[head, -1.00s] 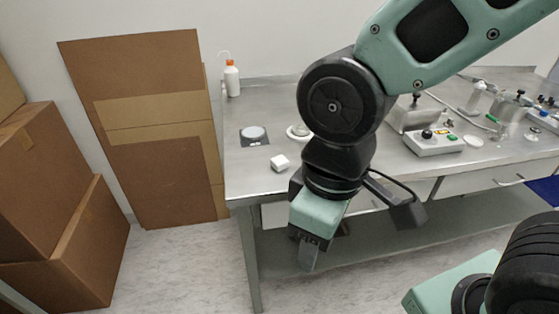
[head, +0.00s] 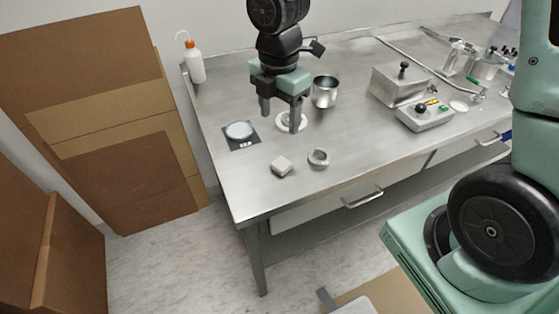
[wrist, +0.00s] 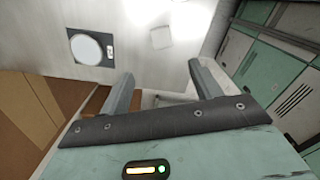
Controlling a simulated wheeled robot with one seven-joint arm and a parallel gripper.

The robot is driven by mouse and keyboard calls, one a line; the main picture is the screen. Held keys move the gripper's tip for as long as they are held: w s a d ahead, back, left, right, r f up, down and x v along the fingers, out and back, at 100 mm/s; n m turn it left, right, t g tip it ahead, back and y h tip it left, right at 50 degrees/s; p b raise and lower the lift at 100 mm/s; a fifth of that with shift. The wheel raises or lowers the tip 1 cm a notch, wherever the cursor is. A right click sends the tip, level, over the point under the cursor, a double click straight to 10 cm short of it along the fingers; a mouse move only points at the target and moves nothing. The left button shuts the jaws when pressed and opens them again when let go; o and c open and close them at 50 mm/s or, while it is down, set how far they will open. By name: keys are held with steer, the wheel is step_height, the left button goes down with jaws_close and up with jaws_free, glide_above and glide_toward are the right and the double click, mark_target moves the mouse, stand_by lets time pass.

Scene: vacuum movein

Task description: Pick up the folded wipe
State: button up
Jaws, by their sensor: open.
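The folded wipe (head: 281,166) is a small pale square pad lying on the metal table near its front left corner. In the wrist view it shows as a pale square (wrist: 160,38) beyond the fingertips. My gripper (head: 280,112) points down over the table with its two fingers apart and nothing between them. In the head view it appears behind the wipe, above a white round dish (head: 284,126) that a finger partly covers. The open fingers also show in the wrist view (wrist: 161,72), apart from the wipe.
A dark square plate with a pale disc (head: 240,131) lies left of the wipe, and a small ring-shaped piece (head: 318,158) lies right of it. A metal cup (head: 325,92) and an orange-capped bottle (head: 195,65) stand farther back. A control box (head: 424,115) is to the right.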

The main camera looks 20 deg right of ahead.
glide_above(280, 165)
steer(key=f, duration=0.9)
steer(key=shift+w, duration=0.3)
steer(key=shift+s+f, duration=0.15)
steer(key=shift+f, duration=1.2)
steer(key=shift+s+f, duration=0.1)
steer(key=shift+f, duration=1.2)
steer(key=c, duration=1.1)
step_height(280, 165, up, 10)
steer(key=shift+r, duration=0.1)
steer(key=shift+o, duration=0.7)
